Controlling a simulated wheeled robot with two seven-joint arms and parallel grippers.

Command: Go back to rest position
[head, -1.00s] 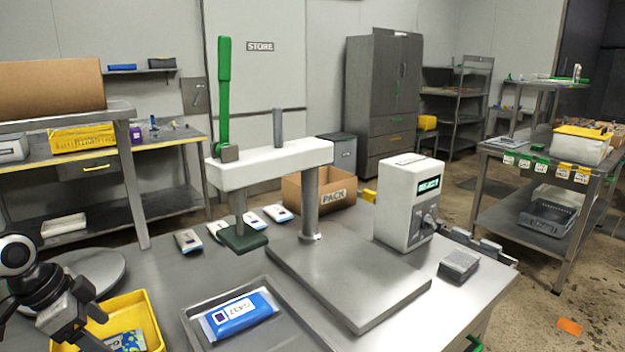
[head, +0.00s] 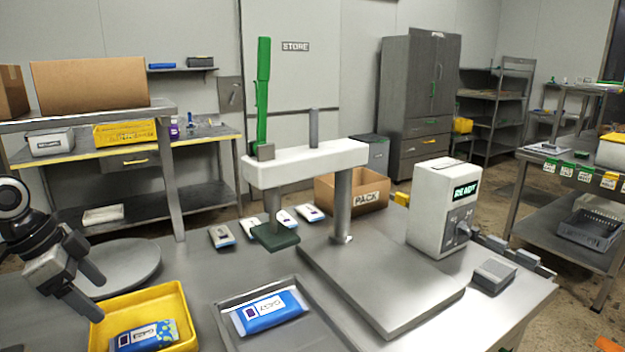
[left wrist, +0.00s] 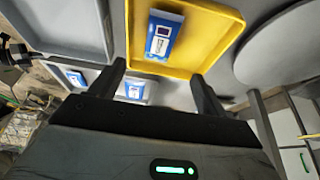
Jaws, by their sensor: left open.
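My left gripper (head: 92,292) is open and empty at the left of the head view. It hangs above and beside the yellow tray (head: 183,300), apart from it. In the left wrist view its two dark fingers (left wrist: 160,85) are spread with nothing between them. A blue pouch (head: 145,335) lies in the yellow tray, and it also shows in the left wrist view (left wrist: 163,36). Another blue pouch (head: 270,312) lies in the grey tray (head: 222,302). My right gripper is not in view.
A press with a green lever (head: 263,90) stands on the steel table. The white control box (head: 440,215) shows READY. Several pouches lie behind the press near the PACK box (head: 352,197). A round grey disc (head: 120,268) sits behind the yellow tray.

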